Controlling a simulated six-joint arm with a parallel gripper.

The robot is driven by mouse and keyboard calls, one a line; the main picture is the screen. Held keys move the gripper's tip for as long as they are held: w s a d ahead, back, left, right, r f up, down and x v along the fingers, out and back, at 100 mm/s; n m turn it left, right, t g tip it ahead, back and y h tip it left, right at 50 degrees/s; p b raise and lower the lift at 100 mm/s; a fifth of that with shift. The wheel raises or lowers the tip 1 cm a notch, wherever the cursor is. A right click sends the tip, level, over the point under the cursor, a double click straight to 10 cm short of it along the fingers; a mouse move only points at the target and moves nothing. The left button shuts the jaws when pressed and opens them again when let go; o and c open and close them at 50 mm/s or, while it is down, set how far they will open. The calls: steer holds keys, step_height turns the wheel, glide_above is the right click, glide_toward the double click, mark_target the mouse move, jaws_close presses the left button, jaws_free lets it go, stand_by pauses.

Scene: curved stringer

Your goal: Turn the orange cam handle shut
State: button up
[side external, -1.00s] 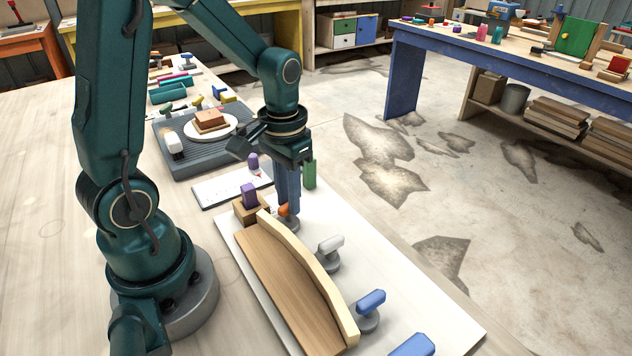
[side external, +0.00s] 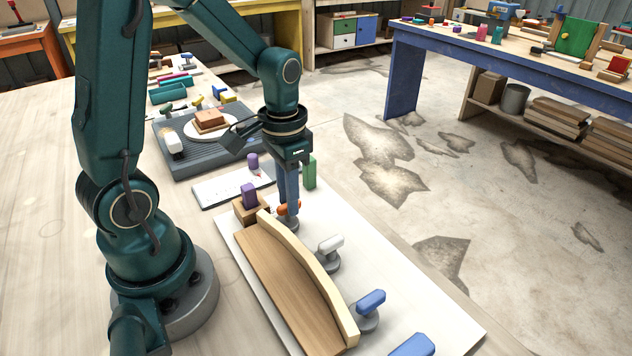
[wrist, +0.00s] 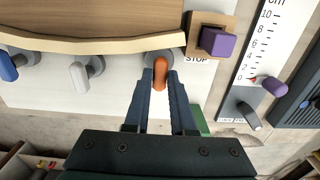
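The orange cam handle (wrist: 161,75) stands on a round grey base against the cream curved fence, near the block marked STOP. The handle's long side points away from the fence in the wrist view. The contact faces are hidden.
A white cam handle (side external: 330,246) and blue cam handles (side external: 370,303) stand along the fence (side external: 318,278). A purple block (side external: 249,195) sits on the wooden stop beside the orange handle. A green block (side external: 309,172) stands close behind my gripper.

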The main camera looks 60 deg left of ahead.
steer(key=shift+o, duration=0.4)
steer(key=shift+r, duration=2.6)
steer(key=shift+w+d+r, duration=0.15)
steer(key=shift+r, duration=0.1)
steer(key=s+d+r+t, duration=0.5)
steer(key=s+d, duration=0.1)
steer(key=s, duration=0.1)
steer(key=shift+d+t, duration=0.25)
steer(key=shift+t, duration=0.05)
